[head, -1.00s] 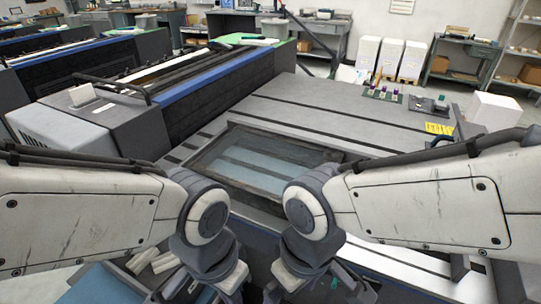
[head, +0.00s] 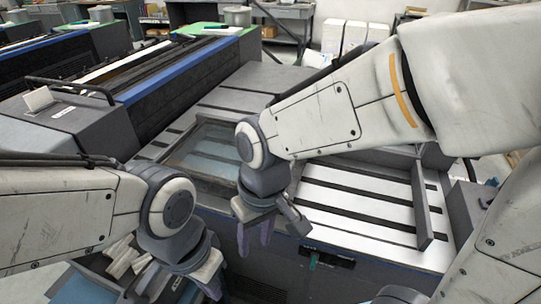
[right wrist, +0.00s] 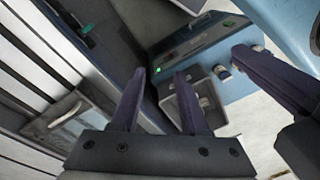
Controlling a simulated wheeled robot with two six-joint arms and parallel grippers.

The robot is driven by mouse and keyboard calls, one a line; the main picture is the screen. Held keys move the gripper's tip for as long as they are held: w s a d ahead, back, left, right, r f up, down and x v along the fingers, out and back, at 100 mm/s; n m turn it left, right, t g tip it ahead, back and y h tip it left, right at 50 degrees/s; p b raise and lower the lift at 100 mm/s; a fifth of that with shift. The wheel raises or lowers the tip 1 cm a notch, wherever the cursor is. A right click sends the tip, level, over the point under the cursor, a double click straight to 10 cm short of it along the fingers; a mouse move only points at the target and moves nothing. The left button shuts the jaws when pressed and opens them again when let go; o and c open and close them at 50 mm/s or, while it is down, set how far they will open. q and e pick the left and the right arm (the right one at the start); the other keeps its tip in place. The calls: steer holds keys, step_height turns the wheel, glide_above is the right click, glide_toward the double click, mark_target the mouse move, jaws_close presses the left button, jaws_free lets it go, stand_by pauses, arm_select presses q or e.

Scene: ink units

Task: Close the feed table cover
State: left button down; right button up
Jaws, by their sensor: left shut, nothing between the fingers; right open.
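The feed table (head: 370,215) has pale strips with dark slots between them. A framed, see-through pane (head: 200,150), which looks like the cover, lies low over the table, left of my right gripper. The right arm hides its right part, and I cannot tell whether it is fully down. What looks like the same pane shows in the right wrist view (right wrist: 65,112). My right gripper (head: 254,240) is open and empty, pointing down by the table's front edge; its fingers also show in the right wrist view (right wrist: 160,85). My left gripper (head: 208,285) is shut and empty, lower left.
An upright dark plate (head: 421,205) stands on the right of the table. A small dark panel with a green part (head: 325,259) is on the front face. The left gripper's fingers (right wrist: 270,80) are near my right gripper. A blue-sided press (head: 185,75) stands behind.

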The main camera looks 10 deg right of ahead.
steer(key=w+d+r+m+p, duration=0.1)
steer(key=w+d+m+p, duration=0.15)
steer(key=w, duration=0.55)
steer(key=w+d+r+m+p, duration=0.1)
steer(key=w+r+m+p, duration=0.15)
steer(key=w, duration=0.55)
steer(key=w+d+f+m+t+p, duration=0.1)
steer(key=w+d+f+m+p, duration=0.4)
steer(key=w+d, duration=0.8)
steer(key=shift+m+y, duration=0.3)
steer(key=shift+m, duration=0.1)
steer(key=f, duration=0.3)
steer(key=w+a+f+p, duration=0.1)
steer(key=f, duration=0.3)
steer(key=a+f, duration=0.1)
steer(key=f, duration=0.2)
steer(key=shift+w+f+p, duration=0.2)
steer(key=shift+f+p, duration=0.05)
steer(key=shift+p, duration=0.1)
jaws_close()
